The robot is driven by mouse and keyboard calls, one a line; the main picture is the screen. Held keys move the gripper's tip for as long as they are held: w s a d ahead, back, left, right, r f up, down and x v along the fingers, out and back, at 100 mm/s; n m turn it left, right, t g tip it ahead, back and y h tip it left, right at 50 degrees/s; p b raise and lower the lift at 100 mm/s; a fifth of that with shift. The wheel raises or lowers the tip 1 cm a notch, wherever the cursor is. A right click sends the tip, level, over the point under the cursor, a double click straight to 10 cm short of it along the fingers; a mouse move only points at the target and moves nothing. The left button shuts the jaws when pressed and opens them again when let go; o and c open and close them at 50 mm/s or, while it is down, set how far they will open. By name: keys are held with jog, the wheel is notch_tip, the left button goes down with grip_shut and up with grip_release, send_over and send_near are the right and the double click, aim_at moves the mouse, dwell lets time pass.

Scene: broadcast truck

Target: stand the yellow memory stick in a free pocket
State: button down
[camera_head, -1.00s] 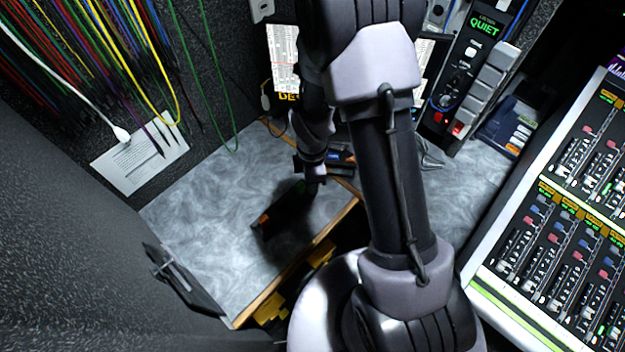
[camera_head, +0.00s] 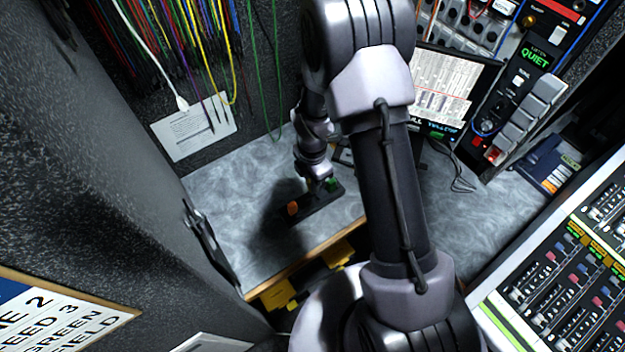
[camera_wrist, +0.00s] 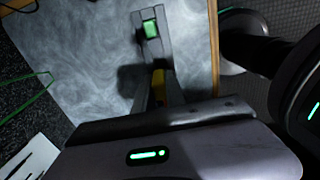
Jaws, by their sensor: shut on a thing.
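A dark pocketed holder (camera_head: 312,207) lies on the grey worktop, with an orange piece (camera_head: 293,208) at its left end and a green piece (camera_head: 333,186) near its right end. In the wrist view the holder (camera_wrist: 138,20) runs up from my gripper, and a green piece (camera_wrist: 151,29) shows in it. My gripper (camera_wrist: 159,92) is shut on the yellow memory stick (camera_wrist: 158,78), of which a small part shows between the fingers. In the head view my gripper (camera_head: 325,183) is over or at the holder's right part. I cannot tell whether the stick touches a pocket.
The worktop (camera_head: 235,190) is clear left of the holder, with its wooden front edge (camera_head: 310,257) close by. A monitor (camera_head: 445,85) stands behind my arm. A mixing desk (camera_head: 560,270) is at the right, and hanging cables (camera_head: 215,50) are at the back left.

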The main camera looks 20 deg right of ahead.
jog(key=shift+f+b, duration=1)
jog(key=shift+f, duration=0.8)
jog(key=shift+f+b, duration=1.3)
jog(key=shift+f, duration=0.5)
jog(key=c, duration=1.3)
grip_release()
jog(key=shift+r, duration=0.1)
notch_tip(320, 180, up, 17)
jog(key=p, duration=0.6)
jog(key=shift+p, duration=0.3)
jog(key=shift+r, duration=0.2)
